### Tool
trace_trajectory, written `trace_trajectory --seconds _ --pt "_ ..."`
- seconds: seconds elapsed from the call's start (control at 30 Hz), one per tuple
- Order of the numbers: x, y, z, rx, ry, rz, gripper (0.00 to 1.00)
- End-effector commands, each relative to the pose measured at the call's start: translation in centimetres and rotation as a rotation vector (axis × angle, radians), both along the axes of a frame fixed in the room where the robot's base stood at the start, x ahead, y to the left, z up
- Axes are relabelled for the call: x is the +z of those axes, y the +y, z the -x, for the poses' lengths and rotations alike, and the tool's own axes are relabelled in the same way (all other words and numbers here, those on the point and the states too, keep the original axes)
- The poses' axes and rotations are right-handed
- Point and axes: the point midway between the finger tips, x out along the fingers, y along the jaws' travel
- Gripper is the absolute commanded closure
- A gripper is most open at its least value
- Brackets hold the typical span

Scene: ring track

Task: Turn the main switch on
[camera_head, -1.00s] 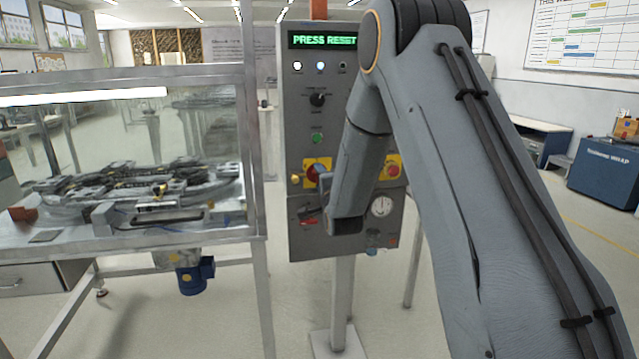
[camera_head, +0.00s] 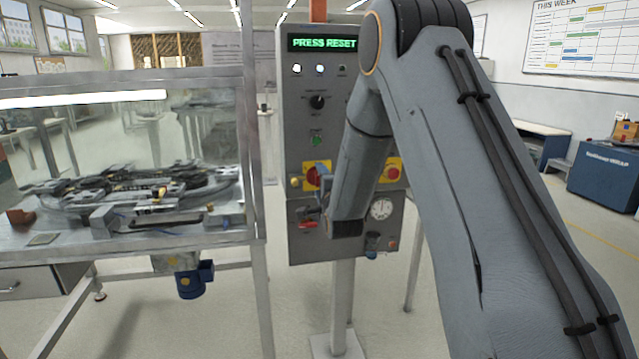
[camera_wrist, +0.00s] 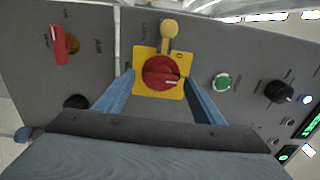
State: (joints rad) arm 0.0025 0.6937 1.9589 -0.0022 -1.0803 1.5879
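The main switch (camera_head: 312,178) is a red rotary knob on a yellow plate, on the left of the grey control panel, partly covered by my gripper. In the wrist view the red knob (camera_wrist: 160,72) faces me, its white mark pointing right. My gripper (camera_wrist: 158,78) is open, with one blue finger on each side of the yellow plate. A gap shows between each finger and the knob; I cannot tell whether the fingertips touch the panel. In the head view my arm hides most of the gripper.
The panel display (camera_head: 322,43) reads PRESS RESET. A yellow knob (camera_wrist: 169,29), a red AIR handle (camera_wrist: 62,45), a green button (camera_wrist: 221,82) and a black selector (camera_wrist: 278,92) surround the switch. Another red control (camera_head: 392,171) sits right of my arm. A glazed track table (camera_head: 150,238) stands left.

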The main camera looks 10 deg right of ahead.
Motion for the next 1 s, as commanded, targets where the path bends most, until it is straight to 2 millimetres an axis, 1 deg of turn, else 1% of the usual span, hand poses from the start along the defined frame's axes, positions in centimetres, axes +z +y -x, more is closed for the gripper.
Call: trace_trajectory --seconds 0.27,0.37,0.6,0.7,0.83,1.0 --pt "0.0 0.0 0.3 0.001 0.000 0.001 0.38" --pt "0.1 0.0 1.3 0.001 -0.001 0.001 0.38" --pt "0.0 0.0 5.2 0.000 0.000 0.001 0.38" --pt "0.0 0.0 6.5 0.000 0.000 0.001 0.38" --pt "0.0 0.0 7.5 0.000 0.000 0.000 0.38" --pt "0.0 0.0 7.8 0.000 -0.001 0.000 0.38"
